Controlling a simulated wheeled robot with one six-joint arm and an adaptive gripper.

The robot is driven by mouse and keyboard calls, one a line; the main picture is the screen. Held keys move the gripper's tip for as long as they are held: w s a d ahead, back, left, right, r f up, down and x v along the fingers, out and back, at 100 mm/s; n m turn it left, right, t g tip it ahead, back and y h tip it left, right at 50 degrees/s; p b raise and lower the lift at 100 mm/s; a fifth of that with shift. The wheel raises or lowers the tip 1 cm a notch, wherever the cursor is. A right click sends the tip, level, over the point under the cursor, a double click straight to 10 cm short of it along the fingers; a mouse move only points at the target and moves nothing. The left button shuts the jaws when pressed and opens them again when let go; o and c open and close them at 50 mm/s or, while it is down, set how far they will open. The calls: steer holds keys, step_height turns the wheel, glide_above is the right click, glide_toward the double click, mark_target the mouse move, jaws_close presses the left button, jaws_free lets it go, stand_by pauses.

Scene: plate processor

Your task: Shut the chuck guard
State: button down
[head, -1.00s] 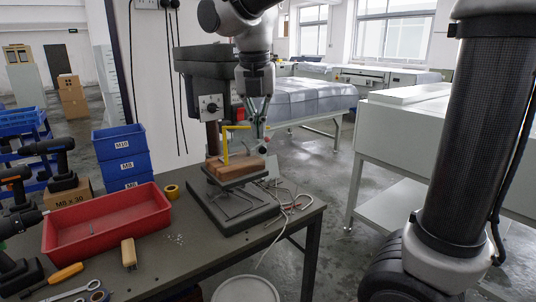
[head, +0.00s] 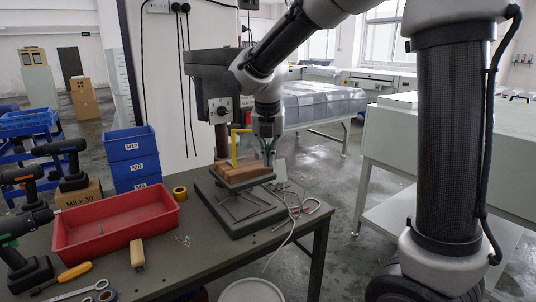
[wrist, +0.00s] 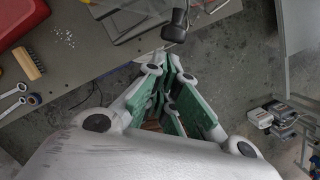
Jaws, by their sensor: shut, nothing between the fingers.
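The chuck guard shows as a thin yellow frame (head: 235,148) in the head view, with one upright bar and a short top bar. It stands under the head of the drill press (head: 214,85), above a wooden block (head: 236,174). My gripper (head: 269,160) is just right of the guard, pointing down, and partly overlaps the press area. I cannot tell whether it touches the guard. In the wrist view my green-padded gripper fingers (wrist: 172,60) are shut and empty. The guard is not clearly seen there.
The press base (head: 240,208) stands on the bench, with loose cables (head: 300,210) to its right. A red tray (head: 115,226), a brush (head: 137,254) and drills lie to the left. In the wrist view a black knob (wrist: 175,25) is close beyond the fingertips.

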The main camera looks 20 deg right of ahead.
steer(key=shift+w+d, duration=0.15)
steer(key=shift+w, duration=0.15)
